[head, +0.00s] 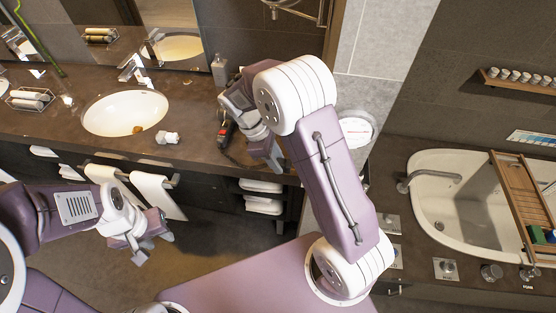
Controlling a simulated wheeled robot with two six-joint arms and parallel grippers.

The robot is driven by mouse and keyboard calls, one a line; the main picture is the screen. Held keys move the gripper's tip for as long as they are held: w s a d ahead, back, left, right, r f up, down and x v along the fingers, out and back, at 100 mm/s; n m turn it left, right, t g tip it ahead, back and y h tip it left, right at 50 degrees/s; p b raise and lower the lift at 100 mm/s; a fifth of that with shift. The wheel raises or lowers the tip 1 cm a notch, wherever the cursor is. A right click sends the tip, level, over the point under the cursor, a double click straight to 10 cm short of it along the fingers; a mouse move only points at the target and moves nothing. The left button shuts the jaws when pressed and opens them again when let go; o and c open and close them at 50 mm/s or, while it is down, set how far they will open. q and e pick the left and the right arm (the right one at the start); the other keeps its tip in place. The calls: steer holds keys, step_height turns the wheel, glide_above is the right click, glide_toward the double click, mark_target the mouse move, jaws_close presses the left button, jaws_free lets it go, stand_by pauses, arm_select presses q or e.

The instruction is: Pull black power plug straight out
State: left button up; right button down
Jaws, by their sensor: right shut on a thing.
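My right gripper (237,97) is over the back of the dark counter, close to the wall beside the mirror. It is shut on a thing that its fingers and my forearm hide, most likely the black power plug. The plug itself and any socket cannot be made out in the head view. A small black device with a red part (225,132) lies on the counter just below this gripper, partly covered by it. My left gripper (150,250) hangs in front of the vanity, open and empty, well away from the counter top.
A grey bottle (219,70) stands left of my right gripper. A white sink (124,113) with a faucet (133,68) and a small white item (167,137) are further left. Towels (158,194) hang below. A bathtub (450,220) is at right.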

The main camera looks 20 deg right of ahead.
steer(key=p+v, duration=0.9)
steer(key=shift+s+d+p, duration=0.15)
steer(key=shift+d+p, duration=0.1)
steer(key=shift+p, duration=0.15)
